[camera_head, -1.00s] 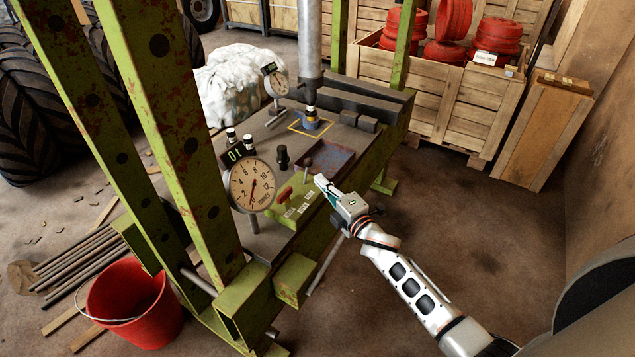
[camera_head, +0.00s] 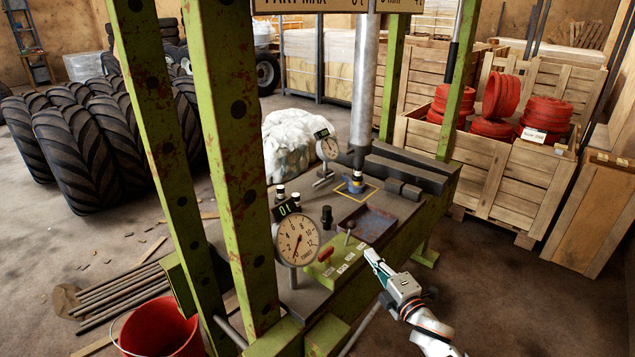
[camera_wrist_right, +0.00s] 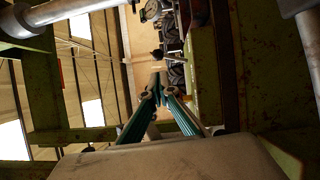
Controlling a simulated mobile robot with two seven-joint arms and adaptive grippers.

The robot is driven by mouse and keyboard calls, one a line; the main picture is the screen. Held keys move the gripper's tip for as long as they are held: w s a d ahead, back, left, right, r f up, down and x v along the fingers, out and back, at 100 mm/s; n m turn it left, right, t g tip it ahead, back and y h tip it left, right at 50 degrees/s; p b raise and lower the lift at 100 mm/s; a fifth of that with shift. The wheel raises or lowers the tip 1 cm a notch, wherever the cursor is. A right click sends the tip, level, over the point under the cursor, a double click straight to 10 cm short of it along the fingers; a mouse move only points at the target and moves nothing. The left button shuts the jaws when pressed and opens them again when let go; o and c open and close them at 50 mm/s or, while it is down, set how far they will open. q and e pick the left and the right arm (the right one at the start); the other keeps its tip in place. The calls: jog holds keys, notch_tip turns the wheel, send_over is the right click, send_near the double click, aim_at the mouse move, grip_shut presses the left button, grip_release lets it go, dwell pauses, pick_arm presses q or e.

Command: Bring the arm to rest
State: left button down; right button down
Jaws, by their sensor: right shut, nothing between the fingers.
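My right gripper (camera_head: 374,258) is shut and empty, just off the front edge of the green press, near its lever panel. It also shows in the right wrist view (camera_wrist_right: 156,80), with its two teal-padded fingers meeting at the tips. The right arm comes in from the bottom right. The green panel (camera_head: 340,262) carries a red-handled lever (camera_head: 326,253) and a black-knobbed lever (camera_head: 349,226). I cannot tell from the picture whether the fingertips touch anything. My left gripper is not in view.
The press's green uprights (camera_head: 232,150) stand at the left. A large dial gauge (camera_head: 297,240) and a small one (camera_head: 328,148) stand on its bed. A wooden crate (camera_head: 490,185) with red parts is behind. A red bucket (camera_head: 160,330) stands front left. Floor at right is clear.

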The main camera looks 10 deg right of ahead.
jog(key=s+a+f+m+g, duration=0.2)
jog(key=s+f+m, duration=0.3)
jog(key=s, duration=0.6)
jog(key=s+a+f+m+g+h, duration=0.1)
jog(key=s+a+f+m+g, duration=0.1)
jog(key=s+f+m, duration=0.4)
jog(key=s+a+f+m+g, duration=0.3)
jog(key=s+f+m, duration=0.2)
jog(key=s, duration=1.1)
jog(key=shift+s+f+m, duration=0.3)
jog(key=shift+s+m, duration=0.1)
jog(key=shift+m, duration=0.1)
